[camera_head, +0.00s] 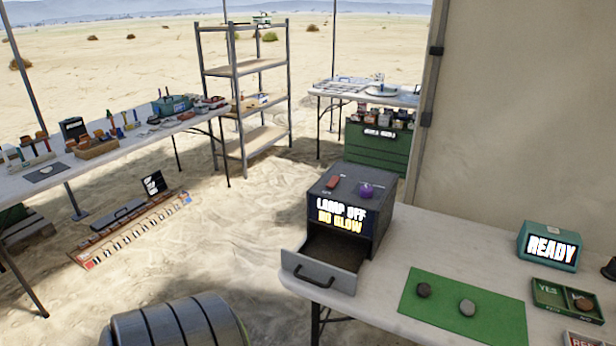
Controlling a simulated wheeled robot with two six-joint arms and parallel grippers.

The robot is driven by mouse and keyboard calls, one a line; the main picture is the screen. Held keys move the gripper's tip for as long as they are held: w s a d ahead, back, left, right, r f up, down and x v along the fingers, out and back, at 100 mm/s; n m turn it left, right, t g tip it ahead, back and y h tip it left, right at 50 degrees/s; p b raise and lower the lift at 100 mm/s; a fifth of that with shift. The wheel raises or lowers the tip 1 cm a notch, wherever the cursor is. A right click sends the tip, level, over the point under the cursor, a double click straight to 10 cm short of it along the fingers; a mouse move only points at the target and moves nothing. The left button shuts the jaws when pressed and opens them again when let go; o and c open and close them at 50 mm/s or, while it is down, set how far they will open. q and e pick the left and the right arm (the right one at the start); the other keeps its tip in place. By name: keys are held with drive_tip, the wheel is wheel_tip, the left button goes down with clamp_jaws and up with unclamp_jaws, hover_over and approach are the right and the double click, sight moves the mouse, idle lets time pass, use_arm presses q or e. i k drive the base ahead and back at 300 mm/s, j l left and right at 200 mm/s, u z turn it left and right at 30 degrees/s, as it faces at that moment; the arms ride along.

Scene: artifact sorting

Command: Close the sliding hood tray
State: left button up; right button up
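The hood (382,215) is a dark grey box at the left end of the near white table. Its front sign reads "LAMP OFF NO GLOW". The sliding tray (318,278) sticks out of the lower front of the hood, toward the left and the camera, so it is open. It has a grey front panel with a dark bar handle, and it hangs past the table's edge. The part of its inside that shows looks empty. A red piece and a purple knob sit on top of the hood. Neither of my grippers is in view.
A green mat (443,318) with two stones lies right of the tray on the near table (440,236). Sand lies open left of the tray.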

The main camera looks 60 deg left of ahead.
sight(329, 257)
drive_tip(key=u, duration=1.6)
